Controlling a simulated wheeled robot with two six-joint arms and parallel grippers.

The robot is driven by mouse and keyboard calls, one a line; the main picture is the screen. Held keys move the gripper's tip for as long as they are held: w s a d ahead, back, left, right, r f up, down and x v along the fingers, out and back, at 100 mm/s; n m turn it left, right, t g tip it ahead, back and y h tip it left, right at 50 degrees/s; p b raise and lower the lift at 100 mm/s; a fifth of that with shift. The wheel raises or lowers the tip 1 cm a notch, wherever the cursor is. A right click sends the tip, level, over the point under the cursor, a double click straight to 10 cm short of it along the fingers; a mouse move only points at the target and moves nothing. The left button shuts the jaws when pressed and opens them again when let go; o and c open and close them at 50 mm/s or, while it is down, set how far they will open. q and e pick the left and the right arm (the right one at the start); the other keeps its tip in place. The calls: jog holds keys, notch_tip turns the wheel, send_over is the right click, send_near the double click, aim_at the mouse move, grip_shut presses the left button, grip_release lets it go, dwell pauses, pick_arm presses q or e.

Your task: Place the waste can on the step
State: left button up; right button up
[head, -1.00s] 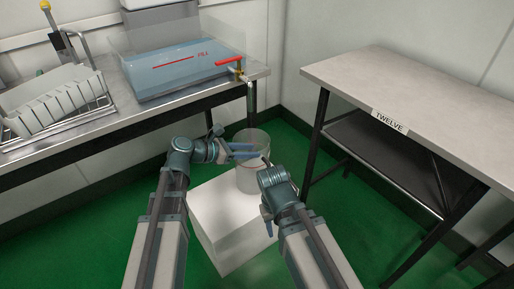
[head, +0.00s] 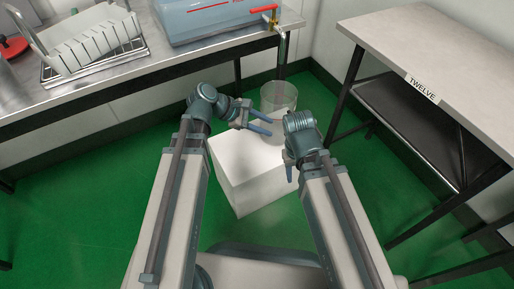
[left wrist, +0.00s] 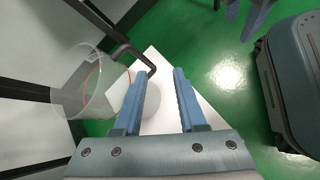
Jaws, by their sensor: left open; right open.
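My left gripper (head: 270,126) is open and empty over the step, just in front of the can. Its two blue fingers show apart in the left wrist view (left wrist: 160,75), with the can to their left. My right gripper (head: 290,176) hangs by the step's right side, apart from the can; its wrist hides part of it.
A bench (head: 120,88) with a dish rack (head: 95,45) and a blue water tank (head: 205,20) with a red-handled tap stands behind left. A table labelled TWELVE (head: 425,50) stands right. Green floor (head: 85,210) is clear at the left.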

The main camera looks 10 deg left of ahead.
pick_arm(q)
jog(key=s+f+m+g+y, duration=0.1)
jog(key=s+f+m+y, duration=0.3)
jog(key=m, duration=0.6)
jog(key=s+f+m+g+y, duration=0.2)
jog(key=s+f+m+y, duration=0.1)
jog(key=s+m+y, duration=0.4)
jog(key=m, duration=0.3)
jog(key=shift+s+a+f+m, duration=0.3)
jog(key=shift+a+f, duration=0.05)
jog(key=shift+a, duration=0.05)
notch_tip(320, 180, up, 41)
jog(key=p, duration=4.1)
